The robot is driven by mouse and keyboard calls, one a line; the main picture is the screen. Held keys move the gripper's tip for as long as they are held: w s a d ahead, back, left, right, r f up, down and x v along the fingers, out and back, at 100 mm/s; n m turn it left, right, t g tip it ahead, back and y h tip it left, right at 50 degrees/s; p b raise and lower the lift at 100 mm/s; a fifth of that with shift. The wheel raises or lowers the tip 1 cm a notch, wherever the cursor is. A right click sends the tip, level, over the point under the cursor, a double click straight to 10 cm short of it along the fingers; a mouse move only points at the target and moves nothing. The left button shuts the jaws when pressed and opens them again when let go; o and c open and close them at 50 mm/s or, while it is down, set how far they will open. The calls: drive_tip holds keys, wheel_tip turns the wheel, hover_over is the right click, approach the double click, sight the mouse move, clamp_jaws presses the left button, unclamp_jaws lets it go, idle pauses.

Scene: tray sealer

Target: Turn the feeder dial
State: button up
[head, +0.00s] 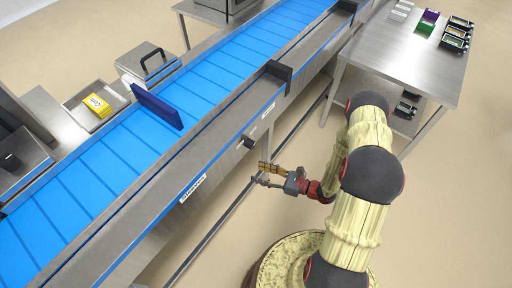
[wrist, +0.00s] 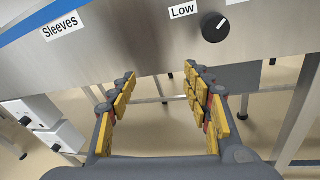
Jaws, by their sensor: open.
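The feeder dial (wrist: 215,27) is a round black knob with a white pointer mark, on the steel side panel. In the wrist view its mark points up and to the right, and a "Low" label (wrist: 183,11) sits to its left. The dial also shows in the head view (head: 249,143) on the conveyor's near side. My gripper (wrist: 160,77) is open and empty, its yellow-padded fingers pointing at the panel. It is below the dial and apart from it. In the head view my gripper (head: 264,175) is just in front of the conveyor's side.
A "Sleeves" label (wrist: 62,25) is left of the dial. The blue conveyor (head: 110,155) carries a dark blue upright panel (head: 158,108). A steel table (head: 405,50) with small coloured boxes stands at the back right. Floor is clear on the near side.

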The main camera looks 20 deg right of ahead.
sight(253, 146)
drive_tip(key=w+d+r+m+t+h, duration=0.2)
drive_tip(key=w+d+t, duration=0.1)
drive_tip(key=w+d, duration=0.25)
drive_tip(key=shift+t, duration=0.4)
drive_tip(key=b+x, duration=0.1)
drive_tip(key=x, duration=0.6)
drive_tip(key=shift+w+a+r, duration=0.15)
drive_tip(key=shift+w+a, duration=0.05)
drive_tip(key=shift+w, duration=0.15)
drive_tip(key=shift+c, duration=1.1)
drive_tip(key=c, duration=0.9)
